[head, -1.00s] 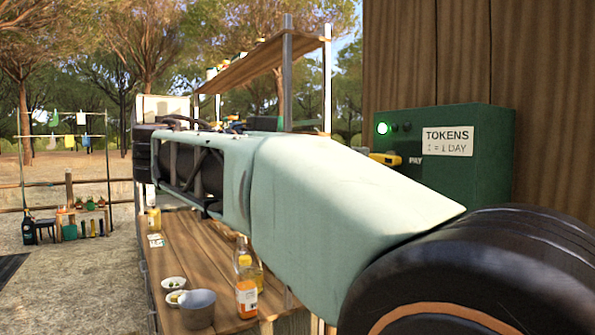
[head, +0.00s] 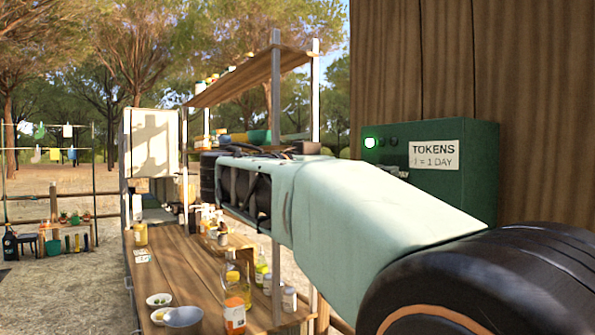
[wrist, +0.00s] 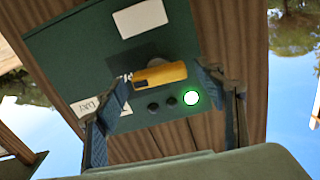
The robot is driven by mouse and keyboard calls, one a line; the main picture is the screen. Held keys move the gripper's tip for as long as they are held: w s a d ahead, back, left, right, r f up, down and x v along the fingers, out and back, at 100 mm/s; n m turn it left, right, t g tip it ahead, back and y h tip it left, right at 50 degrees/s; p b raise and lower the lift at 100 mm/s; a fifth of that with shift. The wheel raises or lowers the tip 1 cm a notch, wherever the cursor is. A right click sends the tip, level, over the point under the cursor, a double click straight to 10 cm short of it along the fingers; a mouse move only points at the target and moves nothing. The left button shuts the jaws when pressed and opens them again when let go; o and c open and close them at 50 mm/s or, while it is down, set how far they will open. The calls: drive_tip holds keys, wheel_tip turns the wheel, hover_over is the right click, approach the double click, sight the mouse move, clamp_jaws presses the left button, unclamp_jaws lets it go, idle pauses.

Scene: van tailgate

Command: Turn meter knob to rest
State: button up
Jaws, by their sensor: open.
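The meter is a green box (head: 470,185) on the brown corrugated wall, with a "TOKENS 1 = 1 DAY" label and a lit green lamp (head: 370,142). Its knob is hidden behind my arm in the head view. In the wrist view the yellow bar-shaped knob (wrist: 165,75) lies nearly level in the picture, with a dark patch at its left end. My gripper (wrist: 162,102) is open, one finger on either side of the knob. I see no clear contact.
Two dark round parts (wrist: 162,104) sit beside the lit lamp on the meter. Below my arm, a wooden counter (head: 185,265) holds bottles, bowls and a grey pan (head: 184,317). A shelf (head: 250,75) on posts stands behind it.

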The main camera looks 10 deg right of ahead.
drive_tip(key=c, duration=1.2)
drive_tip(key=shift+o, duration=0.2)
drive_tip(key=shift+n, duration=0.3)
drive_tip(key=shift+w+a+f+n+p, duration=0.15)
drive_tip(key=shift+n+p, duration=1.5)
drive_tip(key=shift+n, duration=2.9)
drive_tip(key=shift+w+d+f+n+p, duration=0.15)
drive_tip(key=shift+n+p, duration=1.5)
drive_tip(key=shift+n, duration=2.9)
drive_tip(key=shift+a, duration=0.1)
